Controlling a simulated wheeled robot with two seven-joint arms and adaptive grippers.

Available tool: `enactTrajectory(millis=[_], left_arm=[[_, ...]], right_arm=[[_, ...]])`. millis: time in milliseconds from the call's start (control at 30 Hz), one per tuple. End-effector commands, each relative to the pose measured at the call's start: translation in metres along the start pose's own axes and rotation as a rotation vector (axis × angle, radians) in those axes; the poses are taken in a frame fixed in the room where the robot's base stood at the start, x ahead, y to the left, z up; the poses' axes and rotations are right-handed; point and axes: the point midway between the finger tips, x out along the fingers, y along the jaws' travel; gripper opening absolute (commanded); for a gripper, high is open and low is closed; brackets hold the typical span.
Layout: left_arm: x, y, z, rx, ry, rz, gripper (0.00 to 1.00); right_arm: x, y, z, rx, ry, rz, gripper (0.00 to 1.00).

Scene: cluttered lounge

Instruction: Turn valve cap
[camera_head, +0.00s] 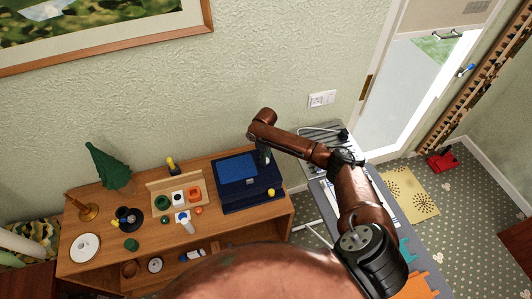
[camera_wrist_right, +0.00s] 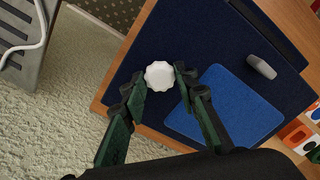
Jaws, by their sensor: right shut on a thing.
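The valve cap (camera_wrist_right: 159,75) is white, round and scalloped. In the right wrist view it sits on the dark navy box top, beside a lighter blue panel (camera_wrist_right: 235,100). My right gripper (camera_head: 264,157) reaches the back right of the navy box (camera_head: 250,199) in the head view. Its two green-black fingers stand on either side of the cap, and it is shut on the cap. In the head view the gripper and arm hide the cap. My left gripper is not in view.
The box stands at the right end of a wooden cabinet (camera_head: 140,249). Left of it are a wooden tray (camera_head: 158,184) with coloured blocks, a green cone (camera_head: 108,165) and a white disc (camera_head: 85,247). The wall is close behind. A small grey piece (camera_wrist_right: 260,67) lies on the box.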

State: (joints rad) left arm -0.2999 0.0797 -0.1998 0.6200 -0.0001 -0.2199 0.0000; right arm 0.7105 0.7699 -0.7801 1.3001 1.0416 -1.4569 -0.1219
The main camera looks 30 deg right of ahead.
Motion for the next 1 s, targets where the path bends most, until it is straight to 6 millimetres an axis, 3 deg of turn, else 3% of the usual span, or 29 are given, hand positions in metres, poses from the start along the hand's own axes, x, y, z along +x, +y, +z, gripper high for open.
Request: enactTrajectory(millis=[33,100,400,700,1000], left_arm=[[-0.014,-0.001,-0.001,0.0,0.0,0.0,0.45],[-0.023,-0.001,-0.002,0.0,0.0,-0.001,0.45],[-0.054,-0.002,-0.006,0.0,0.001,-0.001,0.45],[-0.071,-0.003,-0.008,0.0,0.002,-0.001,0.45],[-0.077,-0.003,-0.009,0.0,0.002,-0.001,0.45]], right_arm=[[-0.005,-0.002,0.0,0.046,-0.002,-0.004,0.03],[-0.005,-0.002,0.0,0.113,-0.001,-0.004,0.03],[-0.003,-0.002,-0.001,0.373,0.0,-0.003,0.03],[-0.002,-0.001,0.0,0.55,0.0,-0.001,0.03],[-0.001,0.0,-0.001,0.622,0.001,0.0,0.03]])
